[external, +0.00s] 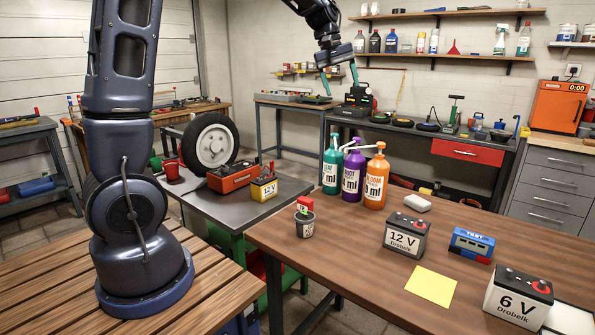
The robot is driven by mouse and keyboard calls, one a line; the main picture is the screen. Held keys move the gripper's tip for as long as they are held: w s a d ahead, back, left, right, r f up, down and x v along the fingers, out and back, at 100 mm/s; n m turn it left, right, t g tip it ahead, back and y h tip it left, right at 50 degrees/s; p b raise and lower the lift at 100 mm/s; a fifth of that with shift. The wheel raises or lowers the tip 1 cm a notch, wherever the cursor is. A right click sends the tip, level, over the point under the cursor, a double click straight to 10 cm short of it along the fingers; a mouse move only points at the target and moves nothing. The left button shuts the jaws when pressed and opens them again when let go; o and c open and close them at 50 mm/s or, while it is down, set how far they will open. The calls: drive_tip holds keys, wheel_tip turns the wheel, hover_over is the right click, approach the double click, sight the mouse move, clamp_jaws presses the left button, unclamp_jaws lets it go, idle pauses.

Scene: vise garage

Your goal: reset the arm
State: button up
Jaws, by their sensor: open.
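My arm reaches in from the top of the external view. My gripper (341,88) hangs in the air at the upper middle with its two teal fingers apart and nothing visible between them. It appears above and behind the pump bottles, in front of the back bench in the picture; its exact distance cannot be told. The wooden table (372,278) below holds a 12 V battery (405,238), a 6 V battery (517,302), a blue tester (471,244), a yellow sheet (431,286) and a dark cup (305,225) with a red and green item.
Teal (331,166), purple (352,172) and orange (375,181) pump bottles stand at the wooden table's back left edge. A wheel (211,145), red toolbox (233,176) and yellow battery (264,187) occupy the grey table. Wall shelves (450,14) hang at the upper right.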

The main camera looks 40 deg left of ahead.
drive_tip(key=s+a+m+t+y, duration=0.1)
drive_tip(key=s+a+m, duration=0.1)
drive_tip(key=s, duration=1)
drive_tip(key=s+a+m+t+y, duration=0.1)
drive_tip(key=s+a+m, duration=0.2)
drive_tip(key=s, duration=0.9)
drive_tip(key=s+a+m+t+y, duration=0.1)
drive_tip(key=s+a+m, duration=0.2)
drive_tip(key=s, duration=1)
drive_tip(key=shift+a+f+y, duration=0.15)
drive_tip(key=shift+a+y, duration=0.15)
drive_tip(key=shift+a, duration=0.7)
drive_tip(key=shift+s, duration=0.1)
